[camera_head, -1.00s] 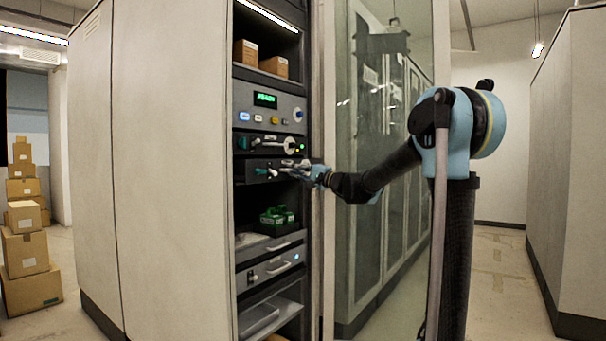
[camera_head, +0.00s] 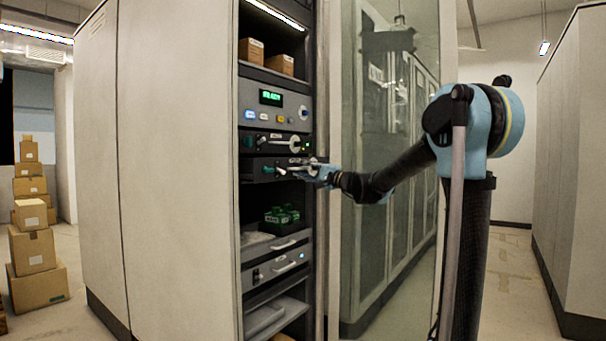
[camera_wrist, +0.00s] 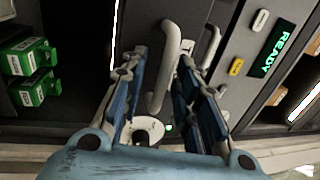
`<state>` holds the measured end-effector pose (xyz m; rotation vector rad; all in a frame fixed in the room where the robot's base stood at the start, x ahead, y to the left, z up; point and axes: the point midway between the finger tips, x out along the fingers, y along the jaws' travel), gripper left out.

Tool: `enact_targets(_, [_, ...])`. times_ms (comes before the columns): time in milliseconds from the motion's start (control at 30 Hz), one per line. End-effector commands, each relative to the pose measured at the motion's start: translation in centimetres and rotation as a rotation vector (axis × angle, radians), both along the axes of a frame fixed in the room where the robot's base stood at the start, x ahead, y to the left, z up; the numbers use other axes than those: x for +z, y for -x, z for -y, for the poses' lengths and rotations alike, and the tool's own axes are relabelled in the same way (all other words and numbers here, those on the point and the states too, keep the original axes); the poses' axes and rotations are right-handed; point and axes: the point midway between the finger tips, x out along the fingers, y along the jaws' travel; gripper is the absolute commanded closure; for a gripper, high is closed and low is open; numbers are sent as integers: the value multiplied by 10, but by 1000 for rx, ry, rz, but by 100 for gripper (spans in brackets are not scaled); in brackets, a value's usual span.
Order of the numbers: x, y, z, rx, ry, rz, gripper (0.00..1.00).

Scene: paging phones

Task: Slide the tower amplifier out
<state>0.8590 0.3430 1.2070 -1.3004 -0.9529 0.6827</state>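The rack holds two dark slim units, one above the other; their labels are too small to read, so I cannot tell which is the tower amplifier. My gripper (camera_head: 322,173) is at the lower dark unit (camera_head: 256,171), below the unit with the READY display. In the wrist view my gripper (camera_wrist: 163,58) is open, one finger on each side of that unit's pale bar handle (camera_wrist: 169,50). Gaps show between the fingers and the bar. The upper dark unit's handle (camera_wrist: 211,45) lies outside the right finger. Whether the lower unit sticks out is unclear.
The READY panel (camera_head: 270,97) is above. A bay with green boxes (camera_head: 281,214) is below, then a grey drawer with a handle (camera_head: 292,266). An open glass door (camera_head: 385,130) stands right of the rack, behind my arm. Cartons (camera_head: 35,250) are stacked far left.

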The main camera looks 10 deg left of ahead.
Motion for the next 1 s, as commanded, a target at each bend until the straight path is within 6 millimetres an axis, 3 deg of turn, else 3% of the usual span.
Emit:
enact_targets(600, [-21, 46, 88, -3, 1, -1, 71])
enact_targets(1000, [-24, 53, 100, -1, 1, -1, 71])
